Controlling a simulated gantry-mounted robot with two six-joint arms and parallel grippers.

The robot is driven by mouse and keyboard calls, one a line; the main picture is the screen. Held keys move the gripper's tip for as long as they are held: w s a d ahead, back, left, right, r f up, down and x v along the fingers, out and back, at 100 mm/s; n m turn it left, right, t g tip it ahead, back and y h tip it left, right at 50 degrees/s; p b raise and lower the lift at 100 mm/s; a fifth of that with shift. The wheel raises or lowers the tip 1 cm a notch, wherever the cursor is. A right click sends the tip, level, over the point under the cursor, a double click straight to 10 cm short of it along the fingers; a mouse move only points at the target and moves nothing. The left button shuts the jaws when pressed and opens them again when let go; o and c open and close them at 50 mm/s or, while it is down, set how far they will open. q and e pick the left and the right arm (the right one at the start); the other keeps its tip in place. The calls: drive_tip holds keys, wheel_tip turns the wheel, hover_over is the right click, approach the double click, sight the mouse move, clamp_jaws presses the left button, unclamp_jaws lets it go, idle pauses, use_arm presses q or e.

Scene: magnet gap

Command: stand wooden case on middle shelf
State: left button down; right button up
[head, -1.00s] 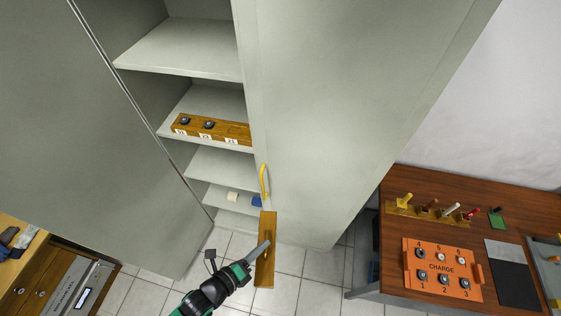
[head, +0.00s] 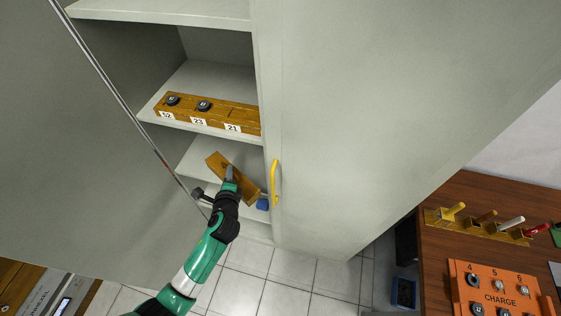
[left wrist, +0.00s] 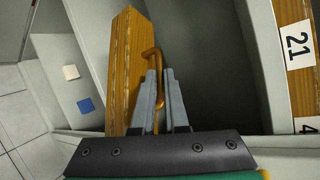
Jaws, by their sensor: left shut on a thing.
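The wooden case (head: 246,188) is a narrow brown box in the open cabinet doorway, tilted in the head view. In the left wrist view the case (left wrist: 122,60) has a bent brass-coloured handle (left wrist: 155,62). My left gripper (head: 229,172) is shut on this handle, its fingers on either side of it in the wrist view (left wrist: 160,85). The case is in front of or over the shelf (head: 197,158) just below the numbered rack; whether it touches that shelf cannot be told. My right gripper is not in view.
A wooden rack with numbered labels (head: 215,118) lies on the shelf above. A blue block (head: 262,204) is low in the cabinet. A yellow handle (head: 275,183) is on the cabinet's right side. An orange charge box (head: 500,290) stands on the desk at right.

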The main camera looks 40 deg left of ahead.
sight(223, 164)
use_arm(q)
drive_tip(key=a, duration=0.1)
drive_tip(key=a+n+g, duration=0.1)
drive_tip(key=a, duration=0.1)
drive_tip(key=shift+w+y+b, duration=0.15)
drive_tip(key=shift+y+b, duration=0.25)
drive_tip(key=shift+a+r, duration=0.15)
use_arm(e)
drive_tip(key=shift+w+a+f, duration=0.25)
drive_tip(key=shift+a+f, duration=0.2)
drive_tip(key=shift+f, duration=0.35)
